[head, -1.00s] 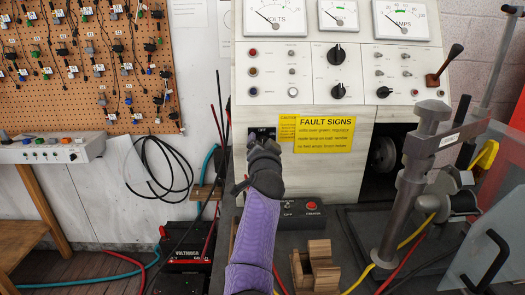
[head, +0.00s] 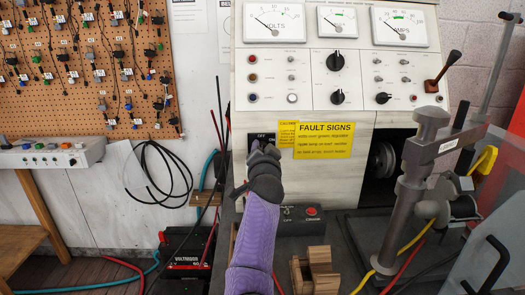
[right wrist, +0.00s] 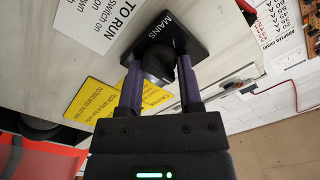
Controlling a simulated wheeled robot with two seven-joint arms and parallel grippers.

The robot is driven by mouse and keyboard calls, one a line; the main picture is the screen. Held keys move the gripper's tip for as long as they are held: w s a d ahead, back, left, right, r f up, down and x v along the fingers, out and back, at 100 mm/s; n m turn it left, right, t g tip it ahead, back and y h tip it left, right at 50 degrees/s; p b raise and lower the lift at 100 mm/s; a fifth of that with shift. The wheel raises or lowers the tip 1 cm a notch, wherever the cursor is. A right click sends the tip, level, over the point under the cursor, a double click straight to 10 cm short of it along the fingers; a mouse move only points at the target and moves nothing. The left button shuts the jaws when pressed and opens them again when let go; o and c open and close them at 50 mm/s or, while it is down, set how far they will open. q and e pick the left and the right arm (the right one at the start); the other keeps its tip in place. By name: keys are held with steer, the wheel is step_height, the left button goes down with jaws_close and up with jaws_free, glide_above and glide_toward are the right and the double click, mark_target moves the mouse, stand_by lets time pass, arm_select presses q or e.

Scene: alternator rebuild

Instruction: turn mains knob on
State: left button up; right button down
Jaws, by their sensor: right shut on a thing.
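The mains knob (right wrist: 158,64) is a dark round knob on a black plate marked MAINS (right wrist: 176,32) in the right wrist view. My right gripper (right wrist: 160,72) has one purple finger on each side of the knob and is shut on it. In the head view the gripper (head: 265,149) is at the front of the cabinet, and it hides the knob. Which way the knob points I cannot tell. My left gripper is not in view.
A yellow FAULT SIGNS label (head: 323,141) is right of the plate. The white test cabinet (head: 300,180) carries meters and small knobs above. A metal stand (head: 405,190) is at the right. A small red-button box (head: 300,219) and wooden block (head: 315,270) lie below.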

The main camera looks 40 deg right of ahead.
arm_select(q)
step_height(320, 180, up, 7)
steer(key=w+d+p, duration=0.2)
steer(key=p, duration=0.4)
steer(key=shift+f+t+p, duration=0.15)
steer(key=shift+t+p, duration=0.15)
steer(key=shift+p, duration=0.05)
arm_select(e)
steer(key=shift+f+m, duration=0.1)
steer(key=shift+m, duration=5.6)
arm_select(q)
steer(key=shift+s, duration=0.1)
arm_select(e)
steer(key=shift+m, duration=0.3)
steer(key=shift+c, duration=1.3)
jaws_free()
steer(key=shift+s, duration=0.1)
